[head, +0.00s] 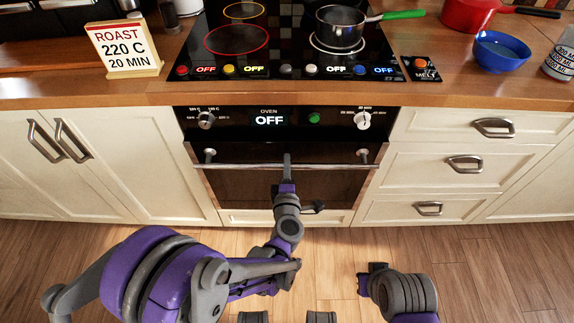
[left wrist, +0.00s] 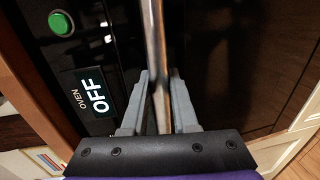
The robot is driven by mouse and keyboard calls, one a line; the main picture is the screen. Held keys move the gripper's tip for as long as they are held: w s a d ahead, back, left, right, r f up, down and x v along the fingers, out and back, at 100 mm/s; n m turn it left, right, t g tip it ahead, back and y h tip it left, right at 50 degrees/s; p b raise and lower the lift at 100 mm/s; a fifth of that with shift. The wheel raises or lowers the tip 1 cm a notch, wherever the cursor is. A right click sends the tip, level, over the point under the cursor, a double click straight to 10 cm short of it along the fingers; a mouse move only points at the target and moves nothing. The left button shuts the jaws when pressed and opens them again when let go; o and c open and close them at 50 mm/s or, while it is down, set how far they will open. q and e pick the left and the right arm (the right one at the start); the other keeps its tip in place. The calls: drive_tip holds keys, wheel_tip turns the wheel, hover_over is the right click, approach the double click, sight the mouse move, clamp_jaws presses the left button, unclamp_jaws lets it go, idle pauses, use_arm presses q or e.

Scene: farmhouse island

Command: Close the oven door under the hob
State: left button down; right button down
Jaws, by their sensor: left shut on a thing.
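The oven door (head: 240,188) is a dark glass panel under the control panel. It stands upright or nearly so, close to the oven front; I cannot tell whether a small gap is left at its top. Its steel bar handle (head: 240,166) runs across the upper part. My left gripper (head: 287,162) is at the middle of the bar. In the left wrist view the bar (left wrist: 153,30) passes between the fingers of my left gripper (left wrist: 158,85), which are shut on it. My right gripper (head: 366,281) is low, away from the oven, and its fingers are not clear.
The oven display (head: 269,120) reads OFF. The hob (head: 285,45) above carries a pot (head: 340,28) with a green handle. A roast sign (head: 123,50) and a blue bowl (head: 501,52) stand on the worktop. Closed drawers and cupboards flank the oven. The wooden floor in front is clear.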

use_arm(q)
drive_tip(key=shift+w, duration=0.1)
idle(0.5)
drive_tip(key=shift+w+r, duration=0.2)
drive_tip(key=shift+w, duration=0.45)
drive_tip(key=shift+w+r, duration=0.15)
drive_tip(key=shift+w, duration=0.45)
drive_tip(key=c, duration=0.7)
unclamp_jaws()
drive_tip(key=s, duration=0.3)
drive_tip(key=s+r, duration=0.1)
drive_tip(key=s, duration=0.3)
drive_tip(key=s+p, duration=0.1)
drive_tip(key=s, duration=0.2)
drive_tip(key=shift+s+r, duration=0.2)
drive_tip(key=shift+s, duration=0.2)
